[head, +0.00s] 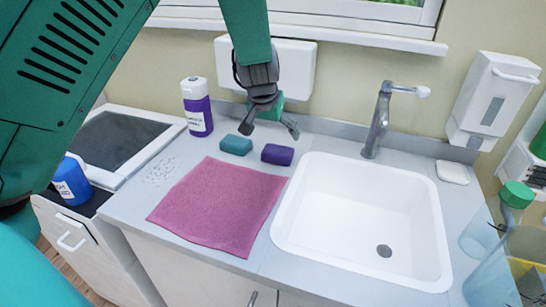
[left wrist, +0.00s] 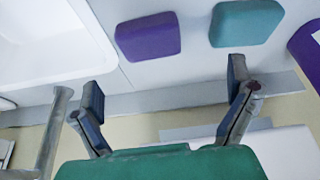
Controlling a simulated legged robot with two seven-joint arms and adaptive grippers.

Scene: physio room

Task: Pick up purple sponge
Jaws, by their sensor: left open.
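The purple sponge (head: 277,154) lies on the grey counter, just left of the sink's back left corner. In the left wrist view the purple sponge (left wrist: 149,38) is at the top, beyond the fingertips. A teal sponge (head: 236,145) lies left of it, with a small gap between them; it also shows in the left wrist view (left wrist: 246,23). My left gripper (head: 268,125) is open and empty, above and behind the two sponges. In the left wrist view its fingers (left wrist: 165,90) are spread wide, with nothing between them. My right gripper is not in view.
A pink cloth (head: 218,205) lies in front of the sponges. A white sink (head: 360,215) with a tap (head: 377,125) is to the right. A purple bottle (head: 197,108) stands at the back left. A white box (head: 298,65) hangs on the wall behind my gripper.

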